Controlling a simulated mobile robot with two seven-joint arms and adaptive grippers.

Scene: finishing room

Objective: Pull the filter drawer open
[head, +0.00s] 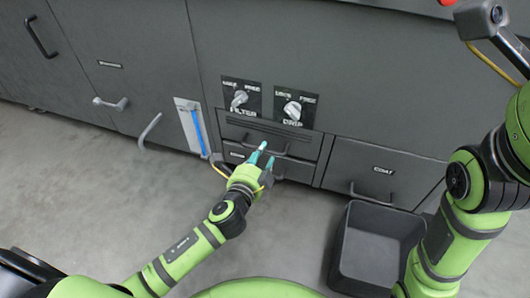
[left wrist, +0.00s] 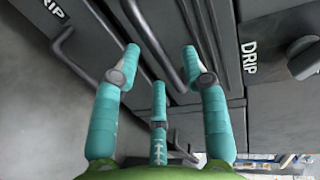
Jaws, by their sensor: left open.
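The filter drawer (head: 300,147) is the upper dark drawer under the FILTER and DRIP knobs. Its front looks flush with the cabinet, so it appears shut. My left gripper (head: 264,153) is open at its handle. In the left wrist view, the teal fingers of my left gripper (left wrist: 160,60) are spread, with a dark handle bar (left wrist: 150,40) running between them; I cannot tell whether they touch it. The fingers hide part of the handle in the head view. My right arm comes in at the right, but its fingers are out of view.
Below is a lower drawer with its own handle (left wrist: 65,45), marked DRIP. The FILTER knob (head: 239,99) and DRIP knob (head: 292,110) sit above. A dark open bin (head: 374,215) stands on the floor, right. A COAT drawer (head: 365,180) is behind it.

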